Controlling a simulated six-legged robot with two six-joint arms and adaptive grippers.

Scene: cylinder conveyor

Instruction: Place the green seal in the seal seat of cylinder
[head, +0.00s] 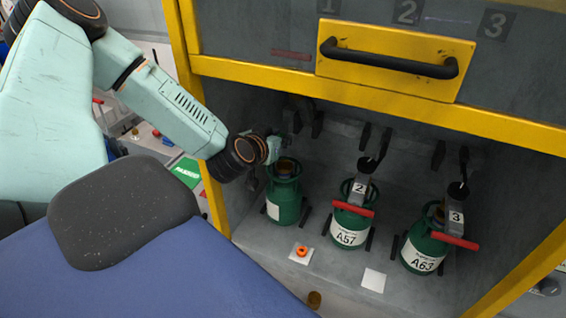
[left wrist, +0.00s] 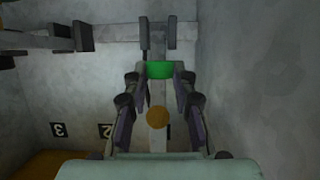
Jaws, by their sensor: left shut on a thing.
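The green seal (left wrist: 160,69) is between the fingertips of my left gripper (left wrist: 160,76) in the left wrist view; the gripper is shut on it. In the head view my left gripper (head: 273,150) is at the upper left of the neck of the leftmost green cylinder (head: 284,204). The seal cannot be made out there. This cylinder stands upright, with a brownish ring at its open top; its seal seat is too small to judge. I cannot tell whether the seal touches the cylinder. My right gripper is not in view.
Two more green cylinders, A57 (head: 348,237) and A63 (head: 422,259), stand to the right with red-handled fittings. An orange ring lies on a white pad (head: 297,260); another white pad (head: 374,280) is bare. The yellow frame (head: 384,95) borders the bay above.

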